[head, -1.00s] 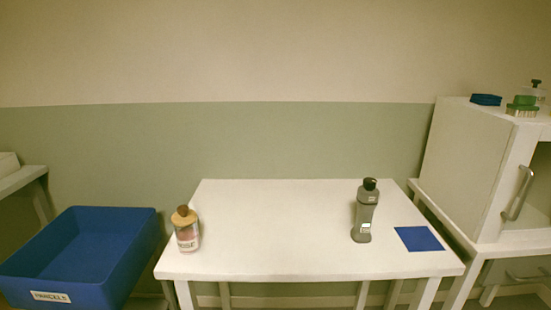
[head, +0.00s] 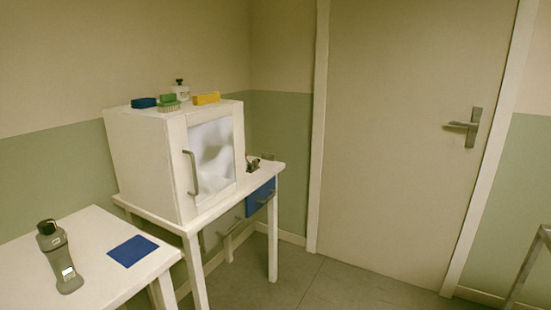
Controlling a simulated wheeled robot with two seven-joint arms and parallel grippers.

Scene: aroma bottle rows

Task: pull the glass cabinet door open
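The white cabinet (head: 145,158) stands on a white side table left of centre in the head view. Its glass door (head: 211,155) faces right and toward me and looks shut. A grey vertical bar handle (head: 191,173) is on the left side of the door frame. The glass shows pale, blurred reflections, so the inside cannot be made out. Neither of my grippers shows in the head view.
Brushes and a bottle (head: 181,91) sit on the cabinet. The side table has a blue drawer (head: 260,196). Floor (head: 330,290) in front is clear. A closed room door (head: 410,140) is right.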

